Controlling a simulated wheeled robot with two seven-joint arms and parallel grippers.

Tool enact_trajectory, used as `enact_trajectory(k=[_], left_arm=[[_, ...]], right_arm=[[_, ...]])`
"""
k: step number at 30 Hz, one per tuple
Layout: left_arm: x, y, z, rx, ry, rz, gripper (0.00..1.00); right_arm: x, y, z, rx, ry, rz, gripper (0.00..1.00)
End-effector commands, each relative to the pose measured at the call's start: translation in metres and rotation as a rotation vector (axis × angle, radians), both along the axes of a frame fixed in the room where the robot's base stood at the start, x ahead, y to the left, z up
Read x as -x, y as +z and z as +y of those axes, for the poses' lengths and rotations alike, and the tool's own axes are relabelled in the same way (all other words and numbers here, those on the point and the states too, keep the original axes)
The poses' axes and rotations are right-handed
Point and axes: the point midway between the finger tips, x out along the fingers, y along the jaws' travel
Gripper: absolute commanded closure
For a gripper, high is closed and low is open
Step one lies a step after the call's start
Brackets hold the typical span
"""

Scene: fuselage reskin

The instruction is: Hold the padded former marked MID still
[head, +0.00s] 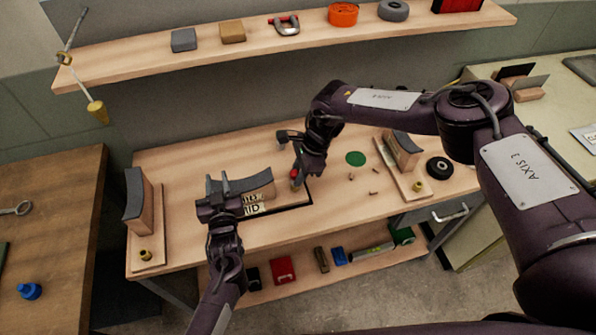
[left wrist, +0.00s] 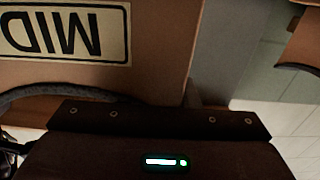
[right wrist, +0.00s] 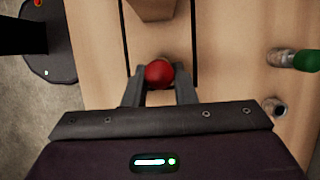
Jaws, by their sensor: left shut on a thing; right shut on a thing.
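The padded former marked MID (head: 258,181) stands on the workbench, its dark curved pad on top and its label facing front. In the left wrist view its tan face and upside-down MID label (left wrist: 63,32) fill the upper left. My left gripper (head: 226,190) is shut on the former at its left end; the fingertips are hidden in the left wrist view. My right gripper (head: 296,178) is shut on a red-topped piece (right wrist: 158,73) beside the former's right end. The rest of that piece is mostly hidden.
Similar padded blocks stand on boards at the bench's left (head: 138,200) and right (head: 402,150). A green disc (head: 355,158), small loose pieces and a black wheel (head: 439,167) lie to the right. A shelf (head: 130,64) runs above the bench.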

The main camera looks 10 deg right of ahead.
Motion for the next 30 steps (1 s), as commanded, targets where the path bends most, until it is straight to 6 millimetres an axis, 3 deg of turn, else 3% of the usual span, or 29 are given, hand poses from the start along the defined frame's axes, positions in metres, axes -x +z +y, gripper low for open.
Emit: enact_trajectory(k=[12,13,18,30], left_arm=[[0.0002,-0.0004,-0.0001,0.0,0.0,0.001,1.0],[0.0002,-0.0004,-0.0001,0.0,0.0,0.001,1.0],[0.0002,-0.0003,-0.0002,0.0,-0.001,0.001,1.0],[0.0001,-0.0002,-0.0002,0.0,-0.001,0.001,1.0]], right_arm=[[0.0002,-0.0086,0.0004,0.0,0.001,0.0,0.99],[0.0001,-0.0088,0.0005,0.0,0.001,0.0,0.74],[0.0002,-0.0087,0.0003,0.0,0.001,0.0,0.52],[-0.0008,-0.0021,-0.0025,0.0,0.0,-0.001,0.5]])
